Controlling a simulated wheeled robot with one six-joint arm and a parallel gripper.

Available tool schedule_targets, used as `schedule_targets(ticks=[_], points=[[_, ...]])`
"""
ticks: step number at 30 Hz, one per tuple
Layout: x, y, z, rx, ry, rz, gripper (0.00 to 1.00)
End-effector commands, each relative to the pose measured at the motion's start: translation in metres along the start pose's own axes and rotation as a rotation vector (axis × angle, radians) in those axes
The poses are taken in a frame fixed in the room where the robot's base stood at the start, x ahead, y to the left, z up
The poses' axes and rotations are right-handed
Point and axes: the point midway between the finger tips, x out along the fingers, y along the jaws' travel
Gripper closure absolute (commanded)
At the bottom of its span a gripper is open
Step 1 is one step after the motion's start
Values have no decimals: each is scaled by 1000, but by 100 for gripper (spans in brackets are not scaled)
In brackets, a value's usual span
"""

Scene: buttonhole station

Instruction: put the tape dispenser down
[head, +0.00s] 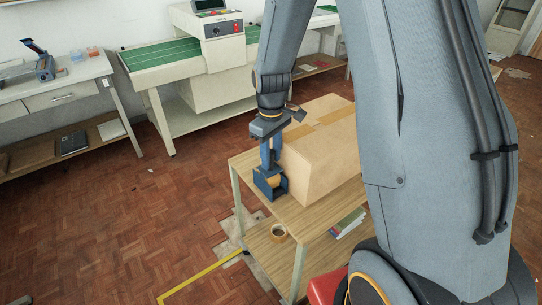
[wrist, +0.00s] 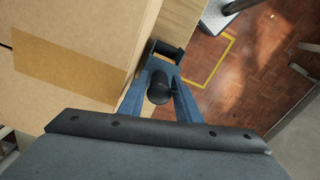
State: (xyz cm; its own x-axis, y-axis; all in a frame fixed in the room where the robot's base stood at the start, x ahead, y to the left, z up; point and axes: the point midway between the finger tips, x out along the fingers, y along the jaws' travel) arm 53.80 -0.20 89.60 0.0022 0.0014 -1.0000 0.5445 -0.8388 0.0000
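The tape dispenser (head: 266,187) is blue with a tan roll and a dark handle. It is upright at the left part of the wooden table (head: 308,218), close beside the cardboard box (head: 318,160). My gripper (head: 270,160) points down and is shut on its handle. In the wrist view my gripper's blue fingers (wrist: 160,100) stand either side of the dark rounded handle end, and the dispenser (wrist: 166,50) shows beyond them. I cannot tell whether its base touches the tabletop. The box's taped top (wrist: 75,65) fills the left of the wrist view.
A green-topped conveyor (head: 160,55) and a workbench (head: 60,82) stand behind. Yellow floor tape (head: 205,272) runs front left. Bare tabletop shows in front of the box.

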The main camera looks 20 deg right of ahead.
Motion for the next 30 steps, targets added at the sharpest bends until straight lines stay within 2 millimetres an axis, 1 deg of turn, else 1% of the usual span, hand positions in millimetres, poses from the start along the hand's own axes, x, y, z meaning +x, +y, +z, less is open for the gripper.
schedule_targets(ticks=[4, 8, 11, 21, 24, 27, 30], points=[[-2, 0, 0, 0, 0, 0, 70], [-10, 0, -1, 0, 2, 1, 70], [-23, 1, -1, 0, 3, 2, 70], [-88, 1, -2, 0, 5, 3, 70], [-104, 1, -1, 0, 3, 2, 70], [-115, 1, -1, 0, 2, 2, 70], [-120, 0, 0, 4, 1, 1, 70]])
